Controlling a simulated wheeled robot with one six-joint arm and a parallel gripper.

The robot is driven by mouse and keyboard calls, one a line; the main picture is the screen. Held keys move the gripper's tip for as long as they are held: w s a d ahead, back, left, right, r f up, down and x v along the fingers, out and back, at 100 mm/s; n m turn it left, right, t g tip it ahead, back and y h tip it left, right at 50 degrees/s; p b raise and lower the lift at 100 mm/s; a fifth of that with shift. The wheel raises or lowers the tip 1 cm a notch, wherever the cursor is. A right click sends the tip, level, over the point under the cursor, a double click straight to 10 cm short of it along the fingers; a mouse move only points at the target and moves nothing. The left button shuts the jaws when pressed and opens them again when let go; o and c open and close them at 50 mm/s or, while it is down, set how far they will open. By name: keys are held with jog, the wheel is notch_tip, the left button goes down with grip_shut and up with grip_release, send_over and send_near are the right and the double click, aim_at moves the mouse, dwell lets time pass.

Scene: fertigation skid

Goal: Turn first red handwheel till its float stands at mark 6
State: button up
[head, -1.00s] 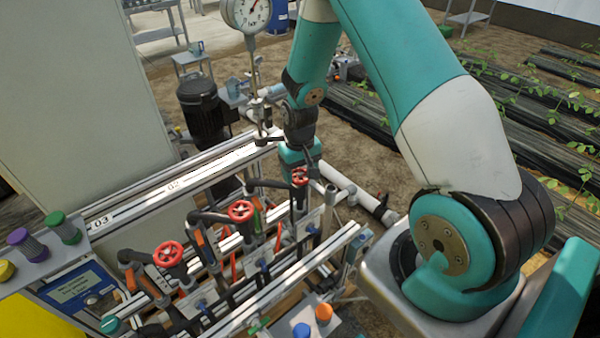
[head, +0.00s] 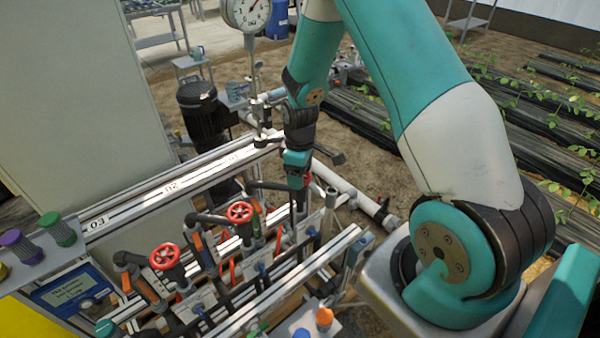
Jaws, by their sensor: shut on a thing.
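My gripper (head: 298,181) points down at the far end of the row of red handwheels and is shut on the farthest red handwheel. The gripper covers nearly all of that wheel, with only a little red beside the jaws. A middle red handwheel (head: 240,212) and a near red handwheel (head: 166,256) stand in the open on their pipes, apart from my gripper. I cannot make out any float or its marks at this size.
A rail (head: 165,188) with labels 02 and 03 runs behind the wheels. A dial gauge (head: 249,12) stands at the back. Green and purple knobs and a blue display panel (head: 76,290) are at left. Black pipes crowd close around the wheels.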

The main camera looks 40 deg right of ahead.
jog(key=shift+n, duration=0.3)
jog(key=o, duration=0.9)
jog(key=shift+r, duration=0.1)
notch_tip(320, 180, up, 17)
jog(key=shift+r+b, duration=0.15)
jog(key=shift+b, duration=1)
